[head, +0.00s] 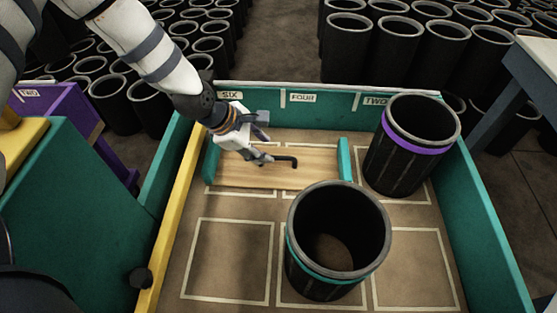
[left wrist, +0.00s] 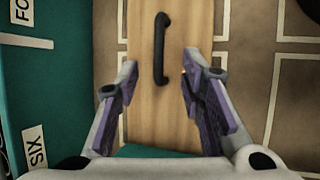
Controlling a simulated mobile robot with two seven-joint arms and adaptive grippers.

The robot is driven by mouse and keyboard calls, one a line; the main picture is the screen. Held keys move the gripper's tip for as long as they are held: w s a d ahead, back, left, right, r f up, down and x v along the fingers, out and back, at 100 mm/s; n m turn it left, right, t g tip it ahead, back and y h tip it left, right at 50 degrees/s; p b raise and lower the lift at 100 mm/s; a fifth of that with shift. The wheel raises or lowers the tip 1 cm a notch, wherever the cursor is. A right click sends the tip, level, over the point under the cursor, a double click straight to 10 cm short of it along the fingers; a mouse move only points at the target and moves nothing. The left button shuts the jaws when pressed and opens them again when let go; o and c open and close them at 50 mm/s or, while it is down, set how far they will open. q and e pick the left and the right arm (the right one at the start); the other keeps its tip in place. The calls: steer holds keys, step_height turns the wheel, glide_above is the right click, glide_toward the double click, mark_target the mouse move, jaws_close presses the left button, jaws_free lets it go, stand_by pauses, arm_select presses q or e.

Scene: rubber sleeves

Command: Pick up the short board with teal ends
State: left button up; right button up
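The short board (head: 315,172) is pale wood with a teal block at each end and a black bar handle (head: 285,160) on top. It lies flat in the back left of the teal-walled bin. My left gripper (head: 267,147) is over the board, at the left part of the handle. In the left wrist view the board (left wrist: 187,25) runs away from me, and the handle (left wrist: 160,50) stands ahead of the gap between the fingers. My right gripper is not in view.
A black sleeve with a purple band (head: 412,145) stands right of the board. A sleeve with a teal band (head: 337,240) stands close in front of it. The bin's teal back wall (head: 335,100) carries labels. Front-left floor squares are clear. Many sleeves stand beyond.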

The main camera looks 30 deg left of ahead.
mark_target(277, 157)
arm_select(q)
steer(key=b+x, duration=0.1)
steer(key=x, duration=0.6)
steer(key=shift+w+f+b, duration=0.1)
steer(key=shift+f+b, duration=0.1)
steer(key=shift+b, duration=0.1)
steer(key=shift+r, duration=0.1)
jaws_close()
